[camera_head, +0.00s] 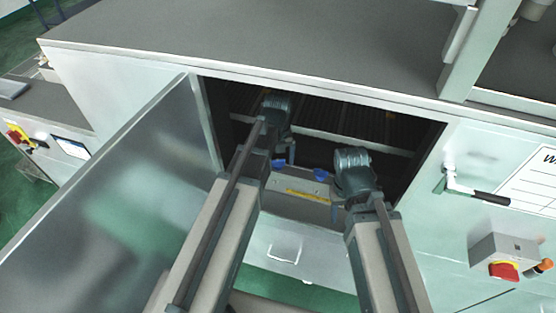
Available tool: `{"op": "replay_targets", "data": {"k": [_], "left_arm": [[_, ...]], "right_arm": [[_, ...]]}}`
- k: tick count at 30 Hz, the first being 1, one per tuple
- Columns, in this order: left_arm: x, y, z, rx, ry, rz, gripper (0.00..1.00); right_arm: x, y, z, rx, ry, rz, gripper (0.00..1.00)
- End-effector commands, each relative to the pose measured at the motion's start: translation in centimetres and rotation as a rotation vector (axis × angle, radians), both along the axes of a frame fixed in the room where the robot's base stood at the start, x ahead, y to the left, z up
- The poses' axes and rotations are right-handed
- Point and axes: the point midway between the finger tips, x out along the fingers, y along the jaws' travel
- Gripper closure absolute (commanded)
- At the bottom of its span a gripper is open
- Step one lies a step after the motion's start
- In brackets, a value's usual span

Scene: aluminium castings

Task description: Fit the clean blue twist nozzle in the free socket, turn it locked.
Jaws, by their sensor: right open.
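Two small blue pieces, which look like twist nozzles, show inside the open cabinet: a left one (278,164) and a right one (320,174). They are too small to tell which is clean or whether either sits in a socket. My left gripper (291,155) reaches into the opening, close beside the left blue piece; its jaws are too small to read. My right gripper (335,208) is open, pointing down near the front of the opening, below and right of the right blue piece. The free socket cannot be made out.
The cabinet door (120,190) stands open on the left. A grey ledge with a yellow strip (308,196) lies in the opening's lower part. Dark bars cross behind. The right wall carries a lever handle (470,190) and a red switch (503,271).

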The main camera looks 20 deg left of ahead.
Motion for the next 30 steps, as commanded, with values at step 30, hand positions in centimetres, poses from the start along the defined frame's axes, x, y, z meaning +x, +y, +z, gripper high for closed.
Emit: {"op": "replay_targets", "data": {"k": [30], "left_arm": [[0.0, 0.0, 7.5, 0.000, 0.000, 0.000, 0.09]], "right_arm": [[0.0, 0.0, 7.5, 0.001, 0.000, -0.004, 0.50]]}}
